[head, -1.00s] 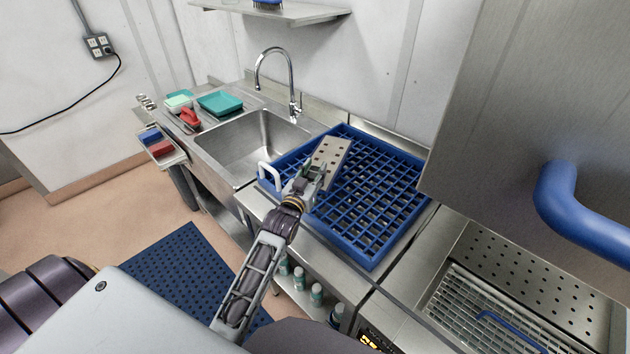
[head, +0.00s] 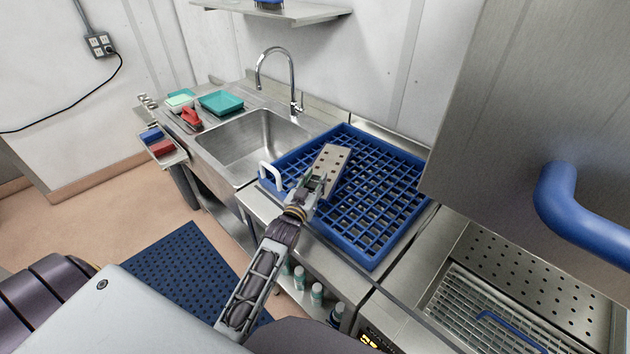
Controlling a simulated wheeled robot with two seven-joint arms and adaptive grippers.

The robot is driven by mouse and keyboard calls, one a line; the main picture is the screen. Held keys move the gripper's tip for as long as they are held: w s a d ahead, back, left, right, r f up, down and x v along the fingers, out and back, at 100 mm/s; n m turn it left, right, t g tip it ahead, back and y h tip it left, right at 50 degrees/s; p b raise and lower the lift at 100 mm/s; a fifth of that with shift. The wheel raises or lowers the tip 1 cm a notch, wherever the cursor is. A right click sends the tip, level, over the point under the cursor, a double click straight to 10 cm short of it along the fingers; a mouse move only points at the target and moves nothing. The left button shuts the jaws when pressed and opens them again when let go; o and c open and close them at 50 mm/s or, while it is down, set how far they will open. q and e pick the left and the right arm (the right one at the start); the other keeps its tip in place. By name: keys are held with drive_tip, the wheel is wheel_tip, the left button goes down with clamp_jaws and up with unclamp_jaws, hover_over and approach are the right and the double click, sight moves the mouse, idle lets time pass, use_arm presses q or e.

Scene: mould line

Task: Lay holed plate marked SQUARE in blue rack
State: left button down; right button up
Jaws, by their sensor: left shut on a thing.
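The plate is over the left part of the blue rack (head: 374,260), a square tray with a grid floor and raised rim. I cannot tell whether the plate touches the grid. No SQUARE marking is legible at this size. My right gripper is not in view.
A steel sink (head: 262,140) with a tall tap (head: 277,70) is left of the rack. A steel hood with a blue handle (head: 560,200) stands at the right, above a perforated drain surface (head: 535,272). Most of the rack grid is bare.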

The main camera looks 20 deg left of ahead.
use_arm(q)
drive_tip(key=shift+f, duration=0.55)
drive_tip(key=c, duration=1)
unclamp_jaws()
drive_tip(key=shift+r, duration=0.75)
drive_tip(key=shift+s+f, duration=0.2)
drive_tip(key=shift+s, duration=0.1)
drive_tip(key=shift+s+d, duration=0.1)
drive_tip(key=shift+s, duration=0.55)
drive_tip(key=s+b, duration=0.1)
drive_tip(key=s, duration=0.9)
drive_tip(key=shift+d, duration=0.25)
